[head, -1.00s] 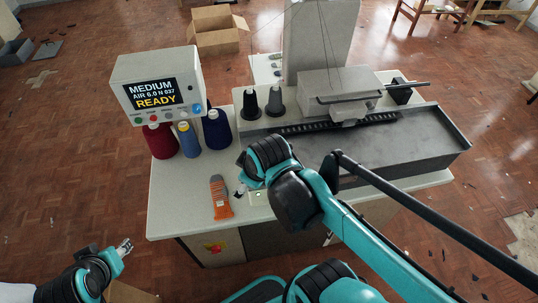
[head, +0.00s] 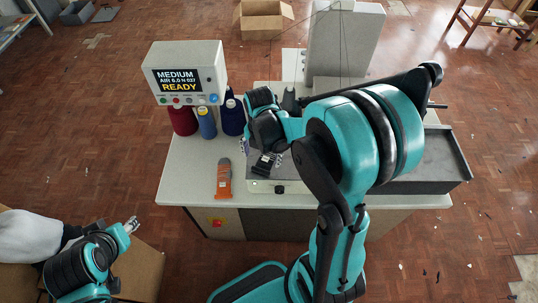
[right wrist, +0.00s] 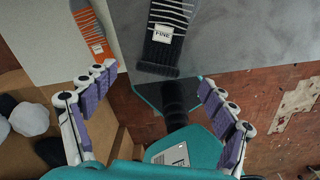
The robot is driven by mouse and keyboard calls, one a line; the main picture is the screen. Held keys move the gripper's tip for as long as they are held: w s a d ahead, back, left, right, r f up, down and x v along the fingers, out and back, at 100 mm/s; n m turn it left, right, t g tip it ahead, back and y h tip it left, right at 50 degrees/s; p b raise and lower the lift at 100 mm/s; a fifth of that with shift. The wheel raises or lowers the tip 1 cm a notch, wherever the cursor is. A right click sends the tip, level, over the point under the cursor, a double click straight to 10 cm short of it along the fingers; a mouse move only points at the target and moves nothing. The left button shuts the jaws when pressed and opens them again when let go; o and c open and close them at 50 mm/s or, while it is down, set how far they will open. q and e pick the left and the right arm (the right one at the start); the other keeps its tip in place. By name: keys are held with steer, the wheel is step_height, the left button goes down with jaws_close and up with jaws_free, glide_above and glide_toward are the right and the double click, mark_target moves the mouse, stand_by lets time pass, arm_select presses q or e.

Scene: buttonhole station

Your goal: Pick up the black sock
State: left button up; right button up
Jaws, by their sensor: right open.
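The black sock (right wrist: 163,48), with white stripes and a pale label reading FINE, lies on a grey surface at the top of the right wrist view. In the head view, the dark patch (head: 264,165) below my right gripper appears to be part of it, mostly hidden by the arm. My right gripper (right wrist: 157,76) is open and empty. Its fingers point toward the sock's ribbed end, one to each side, apart from it. It also shows in the head view (head: 262,152) over the worktable. My left gripper (head: 131,225) is at the lower left, away from the table; its jaws are too small to judge.
An orange and grey sock (head: 224,180) lies left of the black one. Thread cones (head: 207,123) and a display box (head: 187,75) reading READY stand at the table's back left. A cardboard box (head: 145,278) stands at lower left.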

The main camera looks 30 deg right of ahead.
mark_target(263, 167)
step_height(263, 167, down, 5)
steer(key=shift+w+d+b, duration=0.15)
steer(key=shift+b, duration=0.6)
steer(key=shift+r, duration=0.1)
steer(key=c, duration=1)
steer(key=shift+r, duration=0.1)
